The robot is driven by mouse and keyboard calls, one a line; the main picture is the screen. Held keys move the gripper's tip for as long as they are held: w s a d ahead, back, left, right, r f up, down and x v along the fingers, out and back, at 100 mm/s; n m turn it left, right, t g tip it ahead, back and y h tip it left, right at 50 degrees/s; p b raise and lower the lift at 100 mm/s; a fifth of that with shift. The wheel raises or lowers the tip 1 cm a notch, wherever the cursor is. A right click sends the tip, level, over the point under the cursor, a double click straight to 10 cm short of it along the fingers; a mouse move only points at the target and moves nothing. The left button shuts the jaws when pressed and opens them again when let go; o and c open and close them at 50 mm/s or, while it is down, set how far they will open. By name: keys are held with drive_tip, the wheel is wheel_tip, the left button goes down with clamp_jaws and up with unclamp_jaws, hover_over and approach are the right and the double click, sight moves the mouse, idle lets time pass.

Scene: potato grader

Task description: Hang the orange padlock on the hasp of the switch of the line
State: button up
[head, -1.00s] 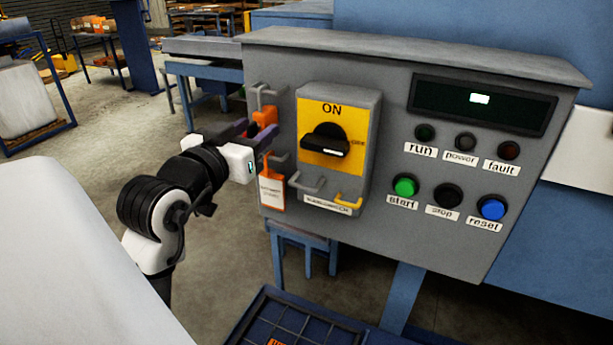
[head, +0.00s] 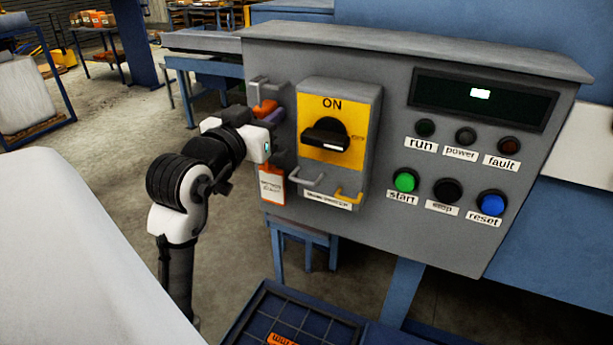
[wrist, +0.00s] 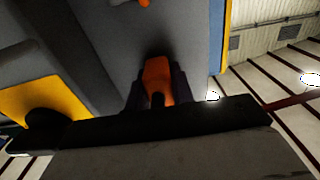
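The orange padlock (head: 266,107) is at the left side of the grey control box, by a grey hook (head: 262,88). My gripper (head: 262,118) reaches it from the left, with purple-grey fingers. In the wrist view the padlock (wrist: 158,78) lies between my two fingers, which flank it closely; whether they press on it I cannot tell. Its shackle and contact with the hook are not clear. The switch (head: 325,135) has a yellow plate and a black handle at ON. Below it are a grey loop (head: 306,179) and a yellow loop (head: 347,197); which is the hasp is unclear.
An orange tag with a white label (head: 271,186) hangs below my gripper on the box's side. Buttons and lamps (head: 447,192) and a dark display (head: 480,103) fill the box's right part. A blue gridded tray (head: 262,303) is below. Open floor lies left.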

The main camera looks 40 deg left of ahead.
drive_tip(key=shift+c, duration=0.6)
drive_tip(key=shift+r, duration=0.2)
drive_tip(key=shift+r+p, duration=0.7)
drive_tip(key=shift+r, duration=0.2)
drive_tip(key=b+v, duration=0.1)
drive_tip(key=v, duration=0.8)
drive_tip(key=shift+b, duration=0.35)
